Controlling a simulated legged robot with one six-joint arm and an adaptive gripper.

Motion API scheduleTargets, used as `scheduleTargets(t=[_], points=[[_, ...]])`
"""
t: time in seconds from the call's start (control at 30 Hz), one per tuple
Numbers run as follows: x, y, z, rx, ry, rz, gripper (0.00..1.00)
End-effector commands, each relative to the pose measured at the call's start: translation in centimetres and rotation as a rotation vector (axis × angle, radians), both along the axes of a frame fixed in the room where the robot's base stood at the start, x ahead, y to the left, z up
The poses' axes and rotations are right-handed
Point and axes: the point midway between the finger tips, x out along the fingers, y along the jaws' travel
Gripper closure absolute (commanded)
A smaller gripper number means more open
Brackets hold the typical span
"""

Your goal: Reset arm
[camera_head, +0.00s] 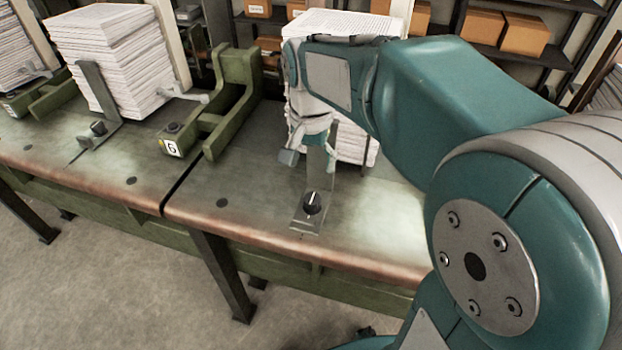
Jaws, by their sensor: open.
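My gripper (311,143) is at the end of my teal and grey arm, in the middle of the head view. It points down and is open, with no object seen between its fingers. It is in front of a tall paper stack (356,146) on the workbench, and beside or over an upright metal plate (318,178) with a black knob (312,202) at its base. I cannot tell whether the fingers touch the plate. My arm hides much of the stack and the bench's right side.
The green workbench (250,205) has a worn front edge. A green bracket (234,95) marked 6 stands left of my gripper. Another paper stack (115,65) stands further left. Shelves with cardboard boxes (525,35) are behind. The floor (110,270) in front is clear.

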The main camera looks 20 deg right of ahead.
Motion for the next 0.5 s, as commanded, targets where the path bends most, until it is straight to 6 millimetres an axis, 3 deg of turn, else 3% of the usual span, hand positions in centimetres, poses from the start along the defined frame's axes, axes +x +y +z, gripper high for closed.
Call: scheduleTargets(t=[0.17, 0.5], points=[[0.0, 0.0, 1.7, 0.000, 0.000, 0.000, 0.12], [0.0, 0.0, 1.8, 0.000, 0.000, 0.000, 0.12]])
